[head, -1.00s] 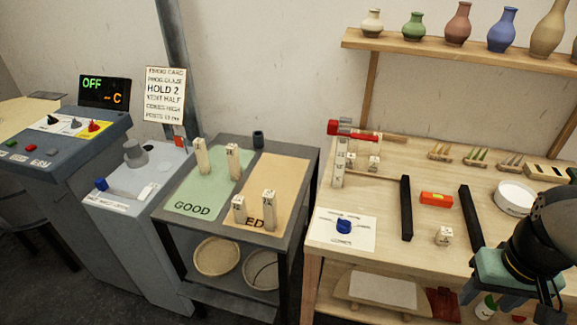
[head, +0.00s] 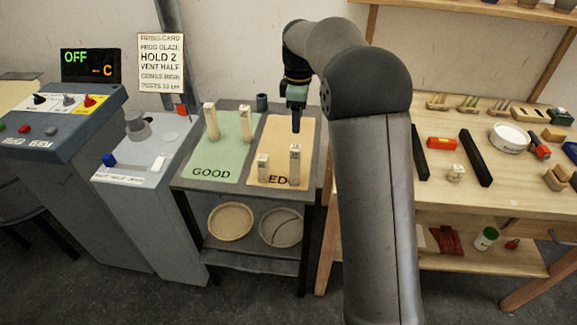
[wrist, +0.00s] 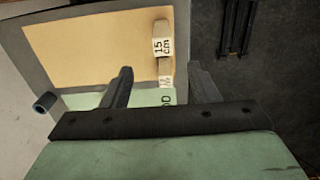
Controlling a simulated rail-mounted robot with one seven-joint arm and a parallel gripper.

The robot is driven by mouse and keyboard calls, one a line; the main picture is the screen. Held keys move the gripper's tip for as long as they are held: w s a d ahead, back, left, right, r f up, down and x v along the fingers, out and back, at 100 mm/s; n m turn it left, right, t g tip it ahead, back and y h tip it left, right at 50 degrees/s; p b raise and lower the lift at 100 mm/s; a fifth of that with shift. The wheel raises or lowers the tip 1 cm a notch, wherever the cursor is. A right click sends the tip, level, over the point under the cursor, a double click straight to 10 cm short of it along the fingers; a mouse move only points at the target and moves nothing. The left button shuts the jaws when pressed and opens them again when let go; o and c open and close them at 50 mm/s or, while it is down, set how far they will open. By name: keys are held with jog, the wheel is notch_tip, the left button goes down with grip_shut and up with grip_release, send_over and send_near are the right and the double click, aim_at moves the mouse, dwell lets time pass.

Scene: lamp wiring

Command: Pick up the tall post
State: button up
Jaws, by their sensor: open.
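Two pale posts stand on the orange mat (head: 272,135): a taller one (head: 294,164) at right and a shorter one (head: 262,167) to its left. In the wrist view the taller post (wrist: 162,38) carries a "15 cm" label, with the shorter post (wrist: 165,72) below it. Two more posts, one at left (head: 212,122) and one at right (head: 246,123), stand on the green GOOD mat (head: 208,170). My gripper (head: 296,125) is open and empty above the orange mat, behind the taller post; its fingers (wrist: 160,72) are spread in the wrist view.
A dark cup (head: 262,102) stands at the back edge of the cart, also in the wrist view (wrist: 44,102). Two bowls sit on the shelf below. A wooden bench (head: 520,200) with black bars and a white dish (head: 509,138) is at right.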

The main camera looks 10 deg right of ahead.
aim_at(295, 147)
notch_tip(295, 147, down, 6)
jog(key=shift+f+p, duration=0.1)
jog(key=shift+p, duration=0.2)
jog(key=shift+s+a+f+p, duration=0.15)
jog(key=shift+f+p, duration=0.2)
jog(key=shift+f, duration=1.05)
jog(key=shift+w+a+f+p, duration=0.1)
jog(key=shift+f+p, duration=0.25)
jog(key=shift+f, duration=1.05)
grip_shut()
